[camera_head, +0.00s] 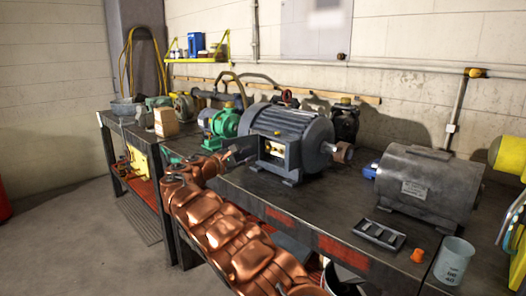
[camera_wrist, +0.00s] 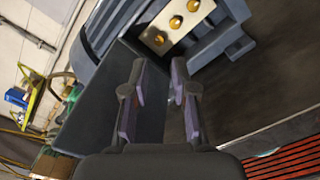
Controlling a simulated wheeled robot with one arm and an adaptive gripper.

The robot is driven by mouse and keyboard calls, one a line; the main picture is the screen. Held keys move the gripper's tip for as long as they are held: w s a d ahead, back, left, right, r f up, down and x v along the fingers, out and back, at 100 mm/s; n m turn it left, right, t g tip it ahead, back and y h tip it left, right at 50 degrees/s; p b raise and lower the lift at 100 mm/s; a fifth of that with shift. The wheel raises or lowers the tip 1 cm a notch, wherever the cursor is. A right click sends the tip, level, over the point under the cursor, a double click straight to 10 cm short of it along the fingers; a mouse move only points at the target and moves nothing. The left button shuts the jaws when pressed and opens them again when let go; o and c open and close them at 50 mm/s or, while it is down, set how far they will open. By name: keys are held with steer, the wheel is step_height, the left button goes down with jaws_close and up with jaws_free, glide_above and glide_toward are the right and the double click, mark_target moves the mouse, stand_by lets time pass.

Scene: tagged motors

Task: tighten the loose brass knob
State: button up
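A large blue-grey motor (camera_head: 290,125) stands on the workbench, with a pale terminal plate (camera_head: 272,150) low on its front side. In the wrist view, the plate (camera_wrist: 178,28) carries three brass knobs (camera_wrist: 175,22) in a slanted row. I cannot tell which knob is loose. My gripper (camera_wrist: 158,72) is open and empty, its two fingers apart, below the knobs in that picture and not touching them. In the head view my gripper (camera_head: 228,158) is just left of the plate. A flat dark grey panel (camera_wrist: 105,100) lies behind and left of the fingers.
A green pump (camera_head: 222,124) and a wooden block (camera_head: 165,122) are to the left. The bench front between is clear.

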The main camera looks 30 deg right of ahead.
mark_target(266, 148)
steer(key=shift+p+x, duration=0.4)
steer(key=shift+x, duration=3.5)
steer(key=shift+w, duration=0.1)
jaws_close()
